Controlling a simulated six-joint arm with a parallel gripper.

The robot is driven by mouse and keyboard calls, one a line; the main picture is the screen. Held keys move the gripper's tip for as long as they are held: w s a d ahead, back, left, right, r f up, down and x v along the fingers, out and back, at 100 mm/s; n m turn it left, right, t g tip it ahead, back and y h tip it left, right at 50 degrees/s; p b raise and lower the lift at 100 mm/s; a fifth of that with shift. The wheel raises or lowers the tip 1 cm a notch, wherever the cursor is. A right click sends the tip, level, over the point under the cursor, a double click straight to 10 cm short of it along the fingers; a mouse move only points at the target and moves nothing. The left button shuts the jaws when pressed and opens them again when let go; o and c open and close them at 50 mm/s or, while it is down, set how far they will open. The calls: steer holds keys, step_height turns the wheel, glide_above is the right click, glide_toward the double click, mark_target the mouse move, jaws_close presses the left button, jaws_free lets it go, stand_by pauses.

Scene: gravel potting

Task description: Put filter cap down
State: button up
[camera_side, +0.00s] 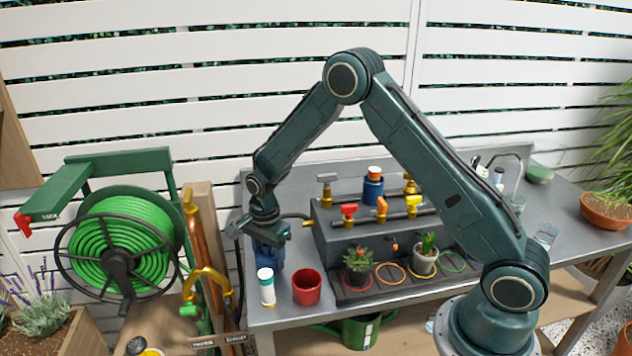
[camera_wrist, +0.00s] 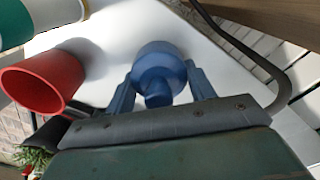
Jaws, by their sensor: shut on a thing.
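The filter cap (camera_wrist: 160,62) is a round blue piece with a narrower stub, seen in the wrist view between my two blue fingers. My gripper (camera_wrist: 160,78) is shut on it. In the side view my gripper (camera_side: 268,252) points down over the left end of the grey bench, behind the white bottle and red pot. The cap is hard to tell from the blue fingers there. I cannot tell whether its underside touches the bench top.
A red pot (camera_side: 307,287) and a white bottle with a green band (camera_side: 266,287) stand close in front. A valve rack (camera_side: 340,235) with a blue canister (camera_side: 373,188) is to the right. A dark hose runs along the bench's left edge.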

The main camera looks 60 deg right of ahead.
steer(key=o, duration=1)
steer(key=shift+r, duration=0.1)
step_height(320, 180, up, 11)
steer(key=shift+r, duration=0.5)
